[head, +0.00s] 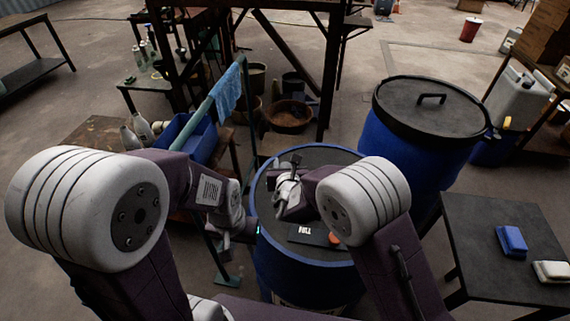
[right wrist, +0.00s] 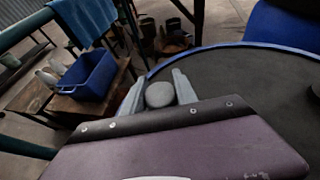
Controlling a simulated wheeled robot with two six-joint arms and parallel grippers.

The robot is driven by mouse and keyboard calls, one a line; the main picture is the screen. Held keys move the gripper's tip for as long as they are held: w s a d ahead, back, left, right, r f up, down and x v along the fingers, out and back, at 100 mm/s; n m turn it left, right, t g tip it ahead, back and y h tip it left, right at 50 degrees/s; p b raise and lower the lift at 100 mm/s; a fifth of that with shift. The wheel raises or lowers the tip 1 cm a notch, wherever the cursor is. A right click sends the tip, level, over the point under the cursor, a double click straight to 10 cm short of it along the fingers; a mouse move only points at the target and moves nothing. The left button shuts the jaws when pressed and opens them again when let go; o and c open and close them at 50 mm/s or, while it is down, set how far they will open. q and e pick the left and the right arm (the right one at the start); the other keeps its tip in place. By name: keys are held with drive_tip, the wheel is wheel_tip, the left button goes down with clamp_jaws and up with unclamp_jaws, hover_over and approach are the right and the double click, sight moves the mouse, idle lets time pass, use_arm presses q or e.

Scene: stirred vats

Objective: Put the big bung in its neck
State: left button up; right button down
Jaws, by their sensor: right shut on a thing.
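A grey round bung (right wrist: 160,94) sits between the two fingers of my right gripper (right wrist: 157,93), which is shut on it. In the head view my right gripper (head: 287,183) is over the dark top of the blue vat (head: 300,272). The bung is hard to make out there. The neck cannot be made out in either view; my right arm and gripper cover part of the top. My left gripper (head: 225,252) hangs beside the vat's left edge, and its fingers are too small and dark to read.
A label (head: 306,231) and an orange spot (head: 334,238) show on the vat's top. A second blue vat with a black handled lid (head: 431,108) stands behind right. A dark table (head: 500,222) holds a blue block (head: 511,241). A teal rail (head: 248,110) and blue bin (head: 196,140) stand left.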

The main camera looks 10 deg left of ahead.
drive_tip(key=shift+f+b, duration=0.4)
drive_tip(key=shift+b, duration=0.3)
drive_tip(key=c, duration=1)
unclamp_jaws()
drive_tip(key=shift+r, duration=0.1)
drive_tip(key=shift+o, duration=0.2)
drive_tip(key=shift+r, duration=0.1)
drive_tip(key=shift+s+r+p, duration=0.15)
drive_tip(key=shift+r+p, duration=0.45)
drive_tip(key=shift+p, duration=0.4)
drive_tip(key=v, duration=1.1)
drive_tip(key=shift+s+d, duration=0.2)
drive_tip(key=shift+s, duration=0.1)
drive_tip(key=shift+f, duration=0.1)
